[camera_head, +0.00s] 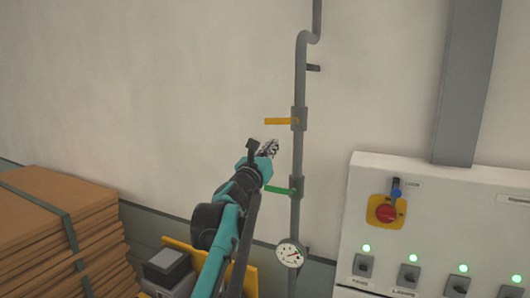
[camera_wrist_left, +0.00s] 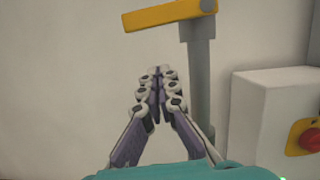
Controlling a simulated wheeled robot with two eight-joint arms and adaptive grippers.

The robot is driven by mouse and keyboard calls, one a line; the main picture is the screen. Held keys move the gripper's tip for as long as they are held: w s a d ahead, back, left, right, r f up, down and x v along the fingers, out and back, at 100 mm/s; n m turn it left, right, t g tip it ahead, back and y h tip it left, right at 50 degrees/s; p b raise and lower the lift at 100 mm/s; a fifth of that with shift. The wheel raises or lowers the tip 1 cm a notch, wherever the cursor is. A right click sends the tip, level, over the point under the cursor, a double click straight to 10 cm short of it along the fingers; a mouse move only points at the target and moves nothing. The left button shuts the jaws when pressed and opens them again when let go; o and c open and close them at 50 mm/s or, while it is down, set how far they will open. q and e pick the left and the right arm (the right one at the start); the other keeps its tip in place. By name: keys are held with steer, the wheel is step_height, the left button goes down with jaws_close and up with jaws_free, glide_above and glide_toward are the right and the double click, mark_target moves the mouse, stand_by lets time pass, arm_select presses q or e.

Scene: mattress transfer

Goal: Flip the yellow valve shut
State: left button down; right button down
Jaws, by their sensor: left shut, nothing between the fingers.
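The yellow valve handle (camera_head: 281,121) sticks out level to the left from its valve body on the grey vertical pipe (camera_head: 299,80). In the left wrist view the yellow handle (camera_wrist_left: 165,15) crosses the top of the picture and meets the grey valve body at its right end. My left gripper (camera_head: 271,147) is shut and empty. It is below the yellow handle and left of the pipe, apart from the handle in the picture. In the left wrist view its fingertips (camera_wrist_left: 158,75) meet below the handle. My right gripper is not in view.
A green valve handle (camera_head: 279,190) and a round gauge (camera_head: 290,254) sit lower on the pipe. A white control panel (camera_head: 440,190) with a red knob (camera_head: 386,213) stands at the right. Stacked brown cardboard (camera_head: 50,225) is at the left. The wall around the yellow handle is clear.

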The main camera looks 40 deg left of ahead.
mark_target(281, 121)
arm_select(q)
steer(key=r, duration=0.2)
steer(key=r+p, duration=0.1)
steer(key=r, duration=0.1)
steer(key=shift+s, duration=0.25)
steer(key=shift+f, duration=0.1)
steer(key=shift+a+r+m+h+p, duration=0.2)
steer(key=shift+r+m+h+p, duration=0.25)
steer(key=shift+r+m, duration=0.45)
